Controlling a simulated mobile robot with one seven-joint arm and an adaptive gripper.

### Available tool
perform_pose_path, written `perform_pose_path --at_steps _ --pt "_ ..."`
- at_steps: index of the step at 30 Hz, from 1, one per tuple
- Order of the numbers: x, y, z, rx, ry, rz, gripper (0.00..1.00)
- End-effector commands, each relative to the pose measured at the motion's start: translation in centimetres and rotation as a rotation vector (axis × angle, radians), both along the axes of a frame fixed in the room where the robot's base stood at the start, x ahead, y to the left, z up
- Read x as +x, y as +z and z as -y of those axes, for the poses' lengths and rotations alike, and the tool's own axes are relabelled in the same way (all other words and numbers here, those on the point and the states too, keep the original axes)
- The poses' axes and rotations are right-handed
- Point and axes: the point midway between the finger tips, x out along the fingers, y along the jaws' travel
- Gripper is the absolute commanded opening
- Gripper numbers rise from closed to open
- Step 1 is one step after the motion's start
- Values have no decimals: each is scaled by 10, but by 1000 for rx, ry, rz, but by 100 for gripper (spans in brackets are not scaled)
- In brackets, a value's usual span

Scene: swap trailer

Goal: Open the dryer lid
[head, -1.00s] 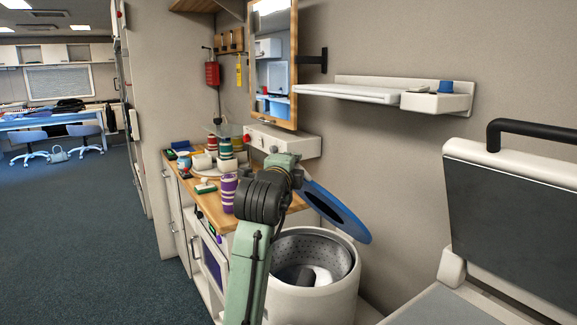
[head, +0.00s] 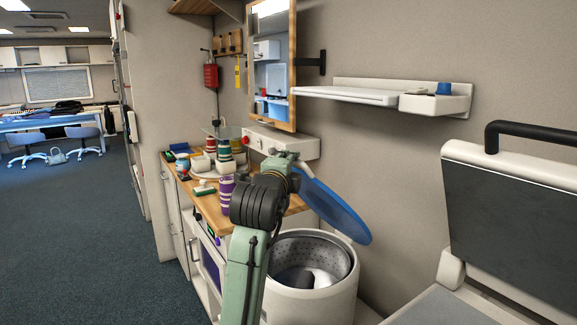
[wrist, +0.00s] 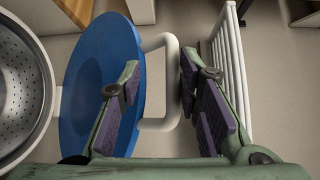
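The dryer (head: 310,300) is a white round tub with a perforated metal drum (head: 330,254), open at the top, with dark and white contents inside. Its round blue lid (head: 338,212) stands raised and tilted up over the drum. In the wrist view the lid (wrist: 80,80) is beside the drum, with a white loop handle (wrist: 155,124) on its side. My gripper (wrist: 158,85) is open, its purple-padded fingers apart on either side of the handle's bar. I cannot tell whether a finger touches it. My arm hides the gripper in the head view.
A wooden counter (head: 205,200) with cups and spools is left of the dryer. A white wall shelf (head: 350,95) hangs above. A white-framed grey panel with a black handle (head: 530,128) stands at right. The floor at left is clear.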

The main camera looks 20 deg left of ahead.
Motion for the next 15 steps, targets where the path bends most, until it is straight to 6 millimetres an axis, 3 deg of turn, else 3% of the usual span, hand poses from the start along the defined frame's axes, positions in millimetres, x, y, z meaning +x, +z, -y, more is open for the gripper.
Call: perform_pose_path --at_steps 9,15 --pt "-65 3 7 1 3 2 31" --pt "-97 5 11 1 2 1 31"
